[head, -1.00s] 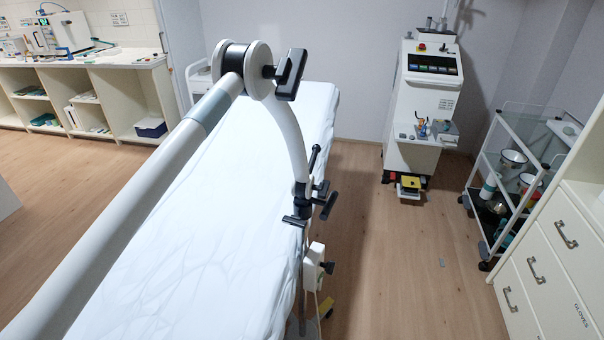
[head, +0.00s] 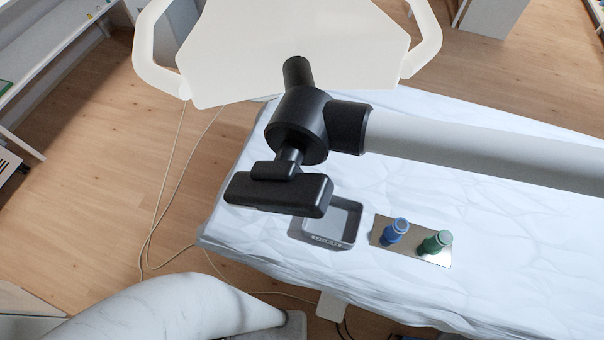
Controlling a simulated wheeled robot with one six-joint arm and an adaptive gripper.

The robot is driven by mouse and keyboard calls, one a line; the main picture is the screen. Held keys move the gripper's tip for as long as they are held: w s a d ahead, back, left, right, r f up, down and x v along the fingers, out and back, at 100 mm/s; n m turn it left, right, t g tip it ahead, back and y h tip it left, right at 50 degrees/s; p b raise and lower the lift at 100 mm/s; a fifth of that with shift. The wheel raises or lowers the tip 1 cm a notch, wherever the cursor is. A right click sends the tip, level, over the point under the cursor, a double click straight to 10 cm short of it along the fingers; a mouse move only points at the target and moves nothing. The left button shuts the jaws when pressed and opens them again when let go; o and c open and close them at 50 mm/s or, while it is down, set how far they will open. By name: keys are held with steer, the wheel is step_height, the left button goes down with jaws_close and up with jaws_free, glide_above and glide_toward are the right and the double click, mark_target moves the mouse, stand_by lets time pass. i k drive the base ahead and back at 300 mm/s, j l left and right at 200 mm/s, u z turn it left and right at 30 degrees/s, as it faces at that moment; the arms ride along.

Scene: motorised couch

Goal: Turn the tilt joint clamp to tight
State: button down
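The tilt joint clamp is a black bar-shaped handle (head: 278,192) on a short metal stem. It sits under a black round joint (head: 297,125) at the end of a thick white arm tube (head: 485,155). The joint carries a large white panel (head: 300,45) with a curved handle on each side. The clamp's bar lies roughly left to right, its right end slightly lower. I cannot tell from its look how tight it is. My gripper is not in view, and nothing touches the clamp.
Below the clamp is the couch (head: 500,280) with a white sheet. Cables (head: 150,232) cross the wooden floor at left.

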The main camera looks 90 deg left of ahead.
mark_target(279, 186)
steer(key=j+z, duration=0.1)
steer(key=z, duration=0.5)
steer(key=k+z, duration=0.1)
steer(key=z, duration=1.1)
steer(key=k+z, duration=0.1)
steer(key=z, duration=0.45)
steer(key=k+z, duration=0.1)
steer(key=z, duration=1.1)
steer(key=k+l+z, duration=0.1)
steer(key=z, duration=0.5)
steer(key=l+z, duration=0.1)
steer(key=z, duration=0.5)
steer(key=l+z, duration=0.35)
steer(key=l, duration=0.65)
steer(key=l+u, duration=0.4)
steer(key=k+l+u, duration=0.15)
steer(key=u, duration=0.25)
steer(key=l+u, duration=0.1)
steer(key=u, duration=0.35)
steer(key=l+u, duration=0.1)
steer(key=u, duration=0.35)
steer(key=k+u, duration=0.1)
steer(key=u, duration=0.35)
steer(key=k+l+u, duration=0.1)
steer(key=u, duration=0.35)
steer(key=l+u, duration=0.1)
steer(key=u, duration=0.3)
steer(key=k+u, duration=0.15)
steer(key=u, duration=0.3)
